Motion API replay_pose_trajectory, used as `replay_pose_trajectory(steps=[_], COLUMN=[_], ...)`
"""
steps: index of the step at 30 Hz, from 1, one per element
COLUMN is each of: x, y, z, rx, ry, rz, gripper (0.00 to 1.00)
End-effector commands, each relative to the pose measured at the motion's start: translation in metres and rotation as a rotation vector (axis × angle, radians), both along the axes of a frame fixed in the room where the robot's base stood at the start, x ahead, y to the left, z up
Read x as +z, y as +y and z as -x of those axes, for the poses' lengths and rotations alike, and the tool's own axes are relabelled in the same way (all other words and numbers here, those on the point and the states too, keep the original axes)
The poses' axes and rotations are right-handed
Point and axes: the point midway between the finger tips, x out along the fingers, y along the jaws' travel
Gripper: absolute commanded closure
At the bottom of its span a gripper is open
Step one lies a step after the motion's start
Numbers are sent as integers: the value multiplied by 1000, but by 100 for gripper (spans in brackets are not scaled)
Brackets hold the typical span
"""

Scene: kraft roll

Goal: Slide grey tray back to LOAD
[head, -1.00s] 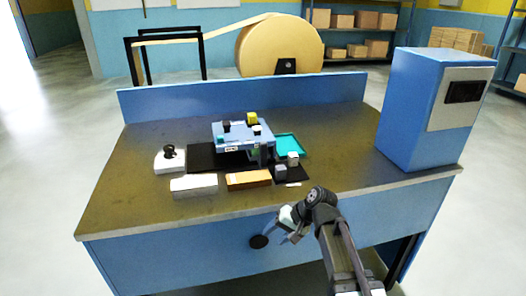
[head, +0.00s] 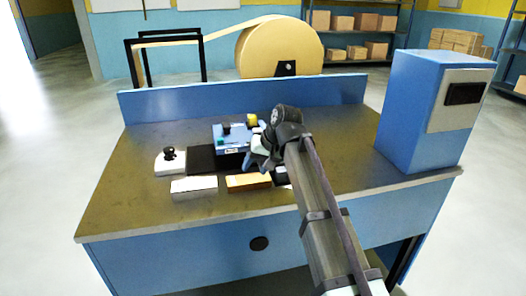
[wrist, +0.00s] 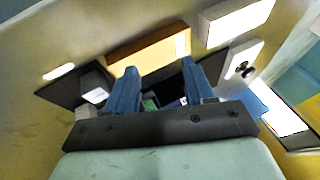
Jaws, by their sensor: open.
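I cannot pick out the grey tray for certain; the area under and right of the blue raised platform (head: 230,140) is partly hidden by my arm. The platform carries small dark and yellow blocks and a white label. A black strip (head: 201,158) runs out from its left side. My gripper (head: 254,158) is at the platform's front right, behind the orange block (head: 247,182). In the wrist view its two blue fingers (wrist: 160,82) are apart, with dark surface and a small green patch between them. I see nothing clearly gripped. No LOAD lettering is readable.
A white block (head: 194,188) lies left of the orange block, and a white base with a black knob (head: 170,160) behind it. A grey cube (wrist: 96,88) sits on a dark pad in the wrist view. A blue cabinet (head: 420,115) stands right. The table's left is clear.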

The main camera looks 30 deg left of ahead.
Motion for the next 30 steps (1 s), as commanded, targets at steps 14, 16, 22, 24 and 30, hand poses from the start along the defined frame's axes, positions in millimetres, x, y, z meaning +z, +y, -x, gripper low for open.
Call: replay_pose_trajectory(steps=[14,16,22,24,30], x=[93,91,68,57,23], y=[21,21,27,31,41], z=[-96,-98,-103,-107,-116], rx=[20,20,21,20,21], ry=[-278,-281,-279,-278,-278], rz=[224,228,228,229,228], gripper=[47,47,47,47,47])
